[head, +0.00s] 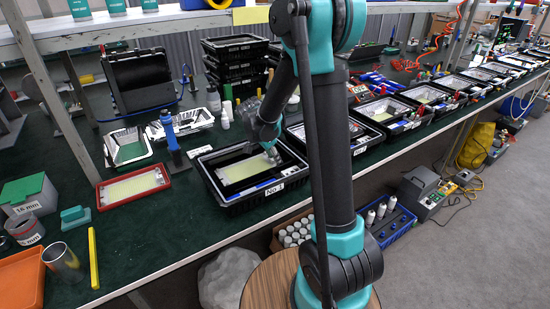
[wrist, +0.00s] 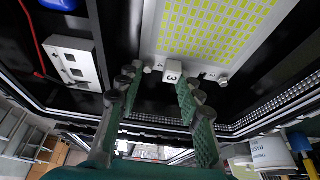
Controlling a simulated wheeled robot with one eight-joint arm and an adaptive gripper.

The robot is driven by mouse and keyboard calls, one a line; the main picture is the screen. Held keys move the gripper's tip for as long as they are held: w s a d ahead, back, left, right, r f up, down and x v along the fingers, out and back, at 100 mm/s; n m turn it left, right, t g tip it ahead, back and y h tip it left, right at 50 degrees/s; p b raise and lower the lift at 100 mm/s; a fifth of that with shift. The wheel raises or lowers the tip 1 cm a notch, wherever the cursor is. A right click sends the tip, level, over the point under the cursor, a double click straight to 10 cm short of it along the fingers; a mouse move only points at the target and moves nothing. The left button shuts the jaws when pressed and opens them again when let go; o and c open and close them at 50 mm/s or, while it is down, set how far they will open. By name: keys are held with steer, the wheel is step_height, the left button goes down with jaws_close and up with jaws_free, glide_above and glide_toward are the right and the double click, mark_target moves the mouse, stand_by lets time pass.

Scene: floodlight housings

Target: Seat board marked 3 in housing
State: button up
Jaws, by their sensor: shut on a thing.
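The board marked 3 (wrist: 215,35) has a white edge and rows of yellow cells. Its white block with the 3 (wrist: 172,77) sits between my fingertips in the wrist view. My gripper (wrist: 158,92) is shut on this block. In the head view my gripper (head: 272,155) is at the right end of the pale board (head: 243,170), which lies inside the outline of the black housing labelled No 1 (head: 246,205). I cannot tell whether the board touches the housing floor or hangs just above it.
A white driver box (wrist: 72,62) with a red wire lies inside the housing beside the board. Left of the housing are a red tray with another pale board (head: 133,187) and a blue upright tool (head: 170,135). Stacked black crates (head: 236,65) stand behind. More housings line the bench rightward.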

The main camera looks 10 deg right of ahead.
steer(key=shift+f, duration=0.5)
steer(key=o, duration=1.4)
steer(key=shift+c, duration=0.2)
steer(key=v, duration=1.2)
